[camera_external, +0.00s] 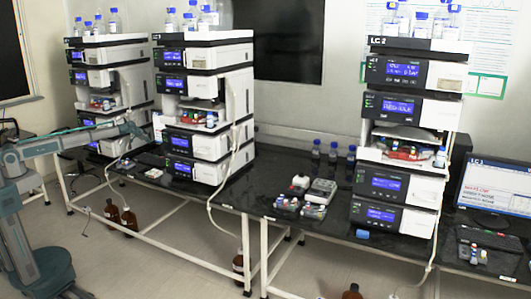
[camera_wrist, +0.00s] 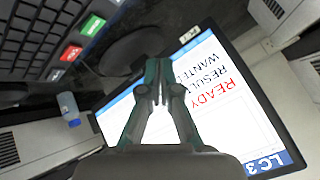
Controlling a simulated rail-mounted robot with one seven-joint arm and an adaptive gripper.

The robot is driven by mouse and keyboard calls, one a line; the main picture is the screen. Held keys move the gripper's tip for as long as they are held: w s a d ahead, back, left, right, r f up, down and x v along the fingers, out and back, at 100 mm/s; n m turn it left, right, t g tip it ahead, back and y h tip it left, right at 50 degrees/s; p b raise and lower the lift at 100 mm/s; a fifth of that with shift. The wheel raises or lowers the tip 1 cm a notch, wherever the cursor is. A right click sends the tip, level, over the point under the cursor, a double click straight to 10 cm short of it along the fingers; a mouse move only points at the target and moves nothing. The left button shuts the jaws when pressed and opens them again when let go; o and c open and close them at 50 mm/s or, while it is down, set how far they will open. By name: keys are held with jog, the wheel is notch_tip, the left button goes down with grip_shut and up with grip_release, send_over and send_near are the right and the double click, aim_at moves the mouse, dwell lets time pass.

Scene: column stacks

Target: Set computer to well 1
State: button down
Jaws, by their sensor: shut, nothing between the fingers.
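In the wrist view a computer screen (camera_wrist: 225,110) appears upside down, with a blue band marked LC 3, red text READY and black text that seems to say RESULT and WANTED. My gripper (camera_wrist: 158,75) is shut and empty, with its fingers in front of part of the screen. A black keyboard (camera_wrist: 40,35) lies at the upper left, with a red key or block (camera_wrist: 71,53) and a green and white one (camera_wrist: 93,25) at its edge. In the external view my gripper (camera_external: 136,130) is at the left, near the far stack.
Three instrument stacks stand along the black bench: far left (camera_external: 110,78), middle (camera_external: 208,145) and right (camera_external: 400,195). Another computer screen (camera_external: 495,187) marked LC 1 is at the right. A blue-capped bottle (camera_wrist: 69,108) stands left of the screen in the wrist view.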

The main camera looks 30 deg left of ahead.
jog(key=shift+w+a+r+y, duration=0.3)
jog(key=shift+a, duration=0.05)
jog(key=shift+f, duration=0.2)
jog(key=shift+f+b, duration=1.7)
jog(key=shift+f, duration=2.55)
jog(key=shift+f, duration=0.15)
jog(key=shift+f+b, duration=0.3)
jog(key=shift+b, duration=0.1)
jog(key=shift+f+b, duration=0.3)
jog(key=shift+f, duration=0.1)
jog(key=shift+r, duration=0.85)
